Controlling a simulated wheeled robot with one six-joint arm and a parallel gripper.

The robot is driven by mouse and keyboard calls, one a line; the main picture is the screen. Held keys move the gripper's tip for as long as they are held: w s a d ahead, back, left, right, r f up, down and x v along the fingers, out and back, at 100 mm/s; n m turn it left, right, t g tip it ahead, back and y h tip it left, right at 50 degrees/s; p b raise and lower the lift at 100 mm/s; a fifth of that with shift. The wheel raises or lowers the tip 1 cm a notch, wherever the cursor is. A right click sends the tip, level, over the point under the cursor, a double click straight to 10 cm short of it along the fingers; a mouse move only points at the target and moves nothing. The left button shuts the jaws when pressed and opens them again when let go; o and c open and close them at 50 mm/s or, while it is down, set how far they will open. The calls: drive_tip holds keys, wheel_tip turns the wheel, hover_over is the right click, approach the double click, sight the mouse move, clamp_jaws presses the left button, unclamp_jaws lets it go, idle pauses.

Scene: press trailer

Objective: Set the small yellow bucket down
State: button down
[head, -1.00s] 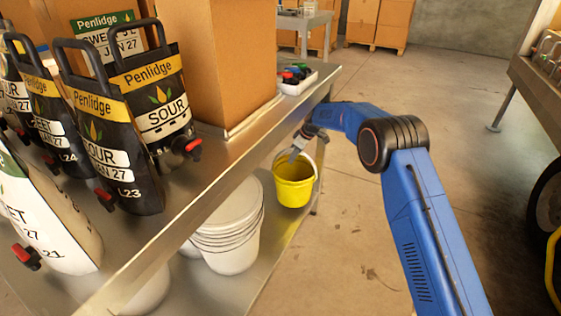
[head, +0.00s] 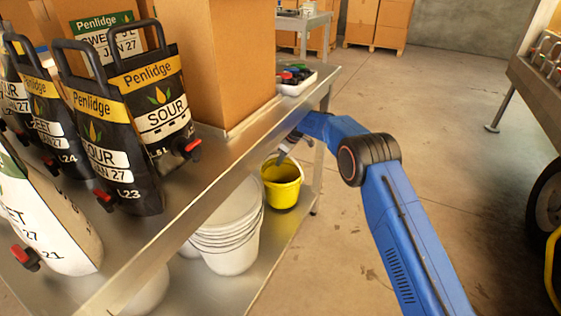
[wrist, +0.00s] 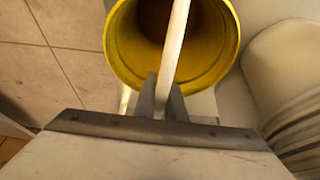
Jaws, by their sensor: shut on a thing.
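The small yellow bucket (head: 282,188) is over the lower shelf in the head view, close behind the stacked white buckets. It looks roughly upright; whether its base touches the shelf I cannot tell. In the wrist view its open rim (wrist: 112,52) faces the camera. My gripper (head: 281,151) is above the bucket at its rim. In the wrist view my gripper (wrist: 162,100) is shut on the bucket's pale handle (wrist: 174,45), which runs between the fingers and across the opening.
Stacked white buckets (head: 229,232) stand on the lower shelf (head: 283,236), right beside the yellow bucket. The upper steel shelf (head: 190,212) holds black and white pouches and a cardboard box (head: 215,65). Open concrete floor (head: 420,110) lies to the right.

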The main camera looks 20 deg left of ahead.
drive_tip(key=shift+f, duration=0.6)
drive_tip(key=c, duration=1.8)
unclamp_jaws()
drive_tip(key=shift+r, duration=0.1)
drive_tip(key=v, duration=0.6)
drive_tip(key=shift+a+r, duration=0.15)
drive_tip(key=shift+r, duration=0.05)
drive_tip(key=d, duration=1.2)
drive_tip(key=shift+s+f, duration=0.1)
drive_tip(key=shift+s, duration=0.1)
